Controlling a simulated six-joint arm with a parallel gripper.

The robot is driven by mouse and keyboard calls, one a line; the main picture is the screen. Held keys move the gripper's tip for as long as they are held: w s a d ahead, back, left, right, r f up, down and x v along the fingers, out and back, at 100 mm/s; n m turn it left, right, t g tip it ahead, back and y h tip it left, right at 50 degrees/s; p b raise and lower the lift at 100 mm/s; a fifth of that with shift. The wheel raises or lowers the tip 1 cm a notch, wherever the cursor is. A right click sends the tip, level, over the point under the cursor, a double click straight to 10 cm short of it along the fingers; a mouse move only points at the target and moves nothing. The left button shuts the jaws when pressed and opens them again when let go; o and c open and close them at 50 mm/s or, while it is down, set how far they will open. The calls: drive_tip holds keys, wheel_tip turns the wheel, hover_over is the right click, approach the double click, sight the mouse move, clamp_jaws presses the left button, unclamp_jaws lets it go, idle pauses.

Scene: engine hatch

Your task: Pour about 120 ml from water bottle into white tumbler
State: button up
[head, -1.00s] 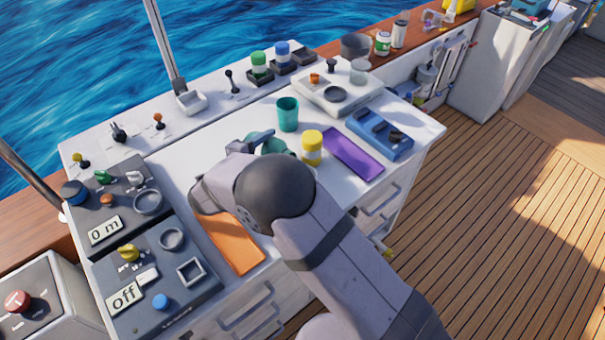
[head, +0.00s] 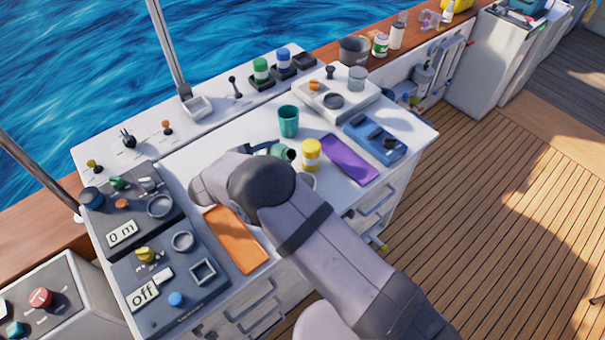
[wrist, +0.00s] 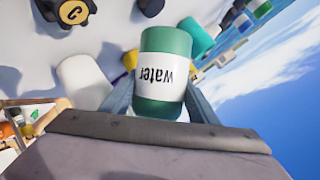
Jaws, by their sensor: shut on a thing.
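The water bottle (wrist: 163,72) is green with a white label reading "water", upside down in the wrist view. My gripper (wrist: 150,100) is shut around it, a finger on each side. In the head view the bottle (head: 274,150) is partly hidden by my wrist and lies tilted, its dark end pointing right. A white cup, apparently the white tumbler (head: 309,180), shows only partly behind my arm, below and right of the bottle. In the wrist view a plain white cylinder, likely this tumbler (wrist: 82,80), stands left of the bottle, apart from it. No water stream is visible.
A yellow jar (head: 311,155) stands close right of the bottle's end, and a teal cup (head: 288,121) behind it. A purple mat (head: 348,159), blue tray (head: 375,138) and orange mat (head: 236,239) lie on the counter. Control panels (head: 165,270) fill the left.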

drive_tip(key=shift+s+d+r+n+g+h+p, duration=0.1)
drive_tip(key=shift+d+r+n+g+h+p, duration=0.15)
drive_tip(key=shift+n+p, duration=0.2)
drive_tip(key=f+b, duration=0.2)
drive_tip(key=f, duration=0.1)
drive_tip(key=shift+a+n+g+h+b, duration=0.2)
drive_tip(key=shift+n+g+h+b, duration=0.05)
drive_tip(key=shift+n+h+b, duration=0.15)
drive_tip(key=shift+f, duration=0.25)
drive_tip(key=shift+w+a+r+n, duration=0.15)
drive_tip(key=shift+w+r+n, duration=0.15)
drive_tip(key=shift+r, duration=0.25)
drive_tip(key=shift+s+r+n+g+h, duration=0.1)
drive_tip(key=shift+r+n+g+h, duration=0.25)
drive_tip(key=shift+r+g+h, duration=0.1)
drive_tip(key=shift+f+n+h+b, duration=0.3)
drive_tip(key=shift+n+h+b, duration=0.1)
drive_tip(key=shift+b, duration=0.6)
drive_tip(key=n+g+h+b, duration=0.1)
drive_tip(key=b, duration=0.2)
drive_tip(key=shift+r+n+b, duration=0.2)
drive_tip(key=shift+n+b, duration=0.1)
